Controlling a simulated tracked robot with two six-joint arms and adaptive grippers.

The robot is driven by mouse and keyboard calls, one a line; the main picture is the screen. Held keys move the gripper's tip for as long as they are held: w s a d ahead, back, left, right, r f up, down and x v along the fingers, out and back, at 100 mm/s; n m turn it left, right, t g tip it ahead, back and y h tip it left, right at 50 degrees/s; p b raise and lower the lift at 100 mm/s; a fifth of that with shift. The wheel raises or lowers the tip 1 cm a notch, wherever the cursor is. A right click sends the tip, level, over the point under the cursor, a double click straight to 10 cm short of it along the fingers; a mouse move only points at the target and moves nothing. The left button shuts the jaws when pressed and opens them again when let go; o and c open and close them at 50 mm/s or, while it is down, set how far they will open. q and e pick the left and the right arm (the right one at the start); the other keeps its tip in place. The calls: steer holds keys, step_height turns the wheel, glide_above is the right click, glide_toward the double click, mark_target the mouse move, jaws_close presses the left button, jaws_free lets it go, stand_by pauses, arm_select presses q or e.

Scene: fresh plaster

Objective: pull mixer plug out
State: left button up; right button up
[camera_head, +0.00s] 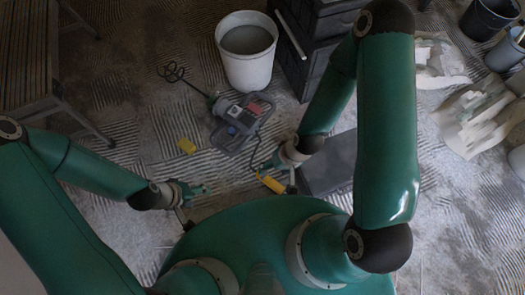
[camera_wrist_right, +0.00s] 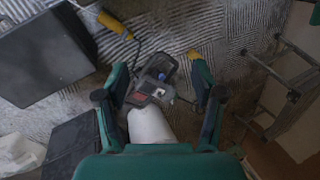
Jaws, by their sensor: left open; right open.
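The mixer (camera_head: 237,120) lies on the floor, a grey and red body with a wire whisk (camera_head: 172,72) pointing up-left. A dark cable runs from it towards a yellow connector (camera_head: 270,183) beside my right gripper. The connector also shows at the upper left of the right wrist view (camera_wrist_right: 115,25), outside the jaws. I cannot make out the joint between plug and socket. My right gripper (camera_head: 270,165) is open and empty, above the floor. In its wrist view the mixer (camera_wrist_right: 155,80) shows between the fingers, farther below. My left gripper (camera_head: 200,190) is open and empty, left of the connector.
A small yellow block (camera_head: 187,146) lies left of the mixer. A white bucket (camera_head: 246,55) stands behind it. Dark stacked cases (camera_head: 310,50) and a flat dark box (camera_head: 328,165) are on the right.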

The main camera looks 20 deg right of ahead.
step_height(320, 180, down, 6)
steer(key=w+d+f+m+h+b, duration=0.1)
steer(key=w+d+m+b, duration=0.1)
steer(key=m+b, duration=0.15)
steer(key=m+h+b, duration=0.3)
steer(key=m+b, duration=2)
steer(key=b, duration=0.4)
glide_above(265, 175)
step_height(265, 175, down, 30)
steer(key=shift+g, duration=0.4)
step_height(265, 175, down, 16)
steer(key=b, duration=0.7)
steer(key=shift+f, duration=0.25)
